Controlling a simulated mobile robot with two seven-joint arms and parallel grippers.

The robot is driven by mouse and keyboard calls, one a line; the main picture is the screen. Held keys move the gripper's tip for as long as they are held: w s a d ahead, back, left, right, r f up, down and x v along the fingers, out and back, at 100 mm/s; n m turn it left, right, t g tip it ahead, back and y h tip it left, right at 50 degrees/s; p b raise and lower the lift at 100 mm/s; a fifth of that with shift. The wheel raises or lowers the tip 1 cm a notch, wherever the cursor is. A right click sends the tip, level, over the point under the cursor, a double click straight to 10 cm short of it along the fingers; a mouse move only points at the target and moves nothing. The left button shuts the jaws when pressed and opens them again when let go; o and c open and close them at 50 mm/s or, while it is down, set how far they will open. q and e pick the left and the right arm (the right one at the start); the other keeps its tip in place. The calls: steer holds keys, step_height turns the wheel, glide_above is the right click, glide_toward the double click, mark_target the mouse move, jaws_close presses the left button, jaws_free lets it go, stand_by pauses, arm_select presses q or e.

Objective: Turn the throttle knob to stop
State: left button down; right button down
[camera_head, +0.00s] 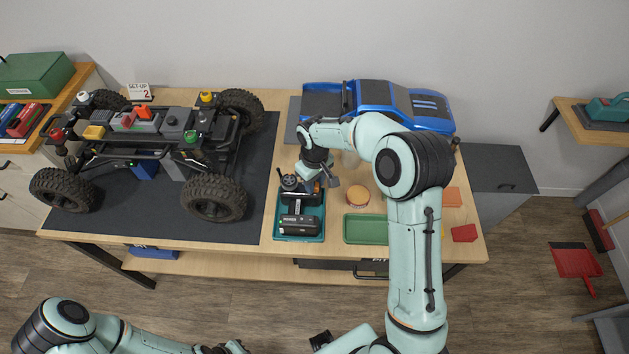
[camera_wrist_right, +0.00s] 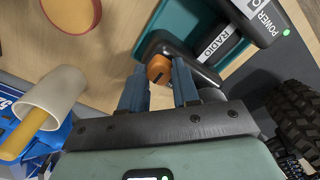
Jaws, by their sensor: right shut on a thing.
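The throttle knob (camera_wrist_right: 159,68) is a small orange knob with a dark slot line on its face. It sits on the dark radio controller (camera_wrist_right: 212,62), labelled RADIO. My right gripper (camera_wrist_right: 160,78) has its two blue fingers on either side of the knob and is shut on it. In the head view, my right gripper (camera_head: 310,176) reaches down over the far end of the teal tray (camera_head: 279,218); the knob is hard to make out there. A black box labelled POWER (camera_head: 299,225) with a green light stands at the tray's near end. My left gripper is not in view; only its arm shows at bottom left.
The crawler chassis (camera_head: 150,140) stands on a dark mat at left. A blue truck body (camera_head: 385,95) lies behind my right arm. A round tan-topped item (camera_head: 358,196), a green tray (camera_head: 365,229) and a white cup (camera_wrist_right: 50,97) lie close by.

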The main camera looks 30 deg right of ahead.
steer(key=c, duration=0.8)
jaws_free()
step_height(320, 180, up, 13)
steer(key=shift+r+p, duration=0.2)
steer(key=shift+p, duration=0.25)
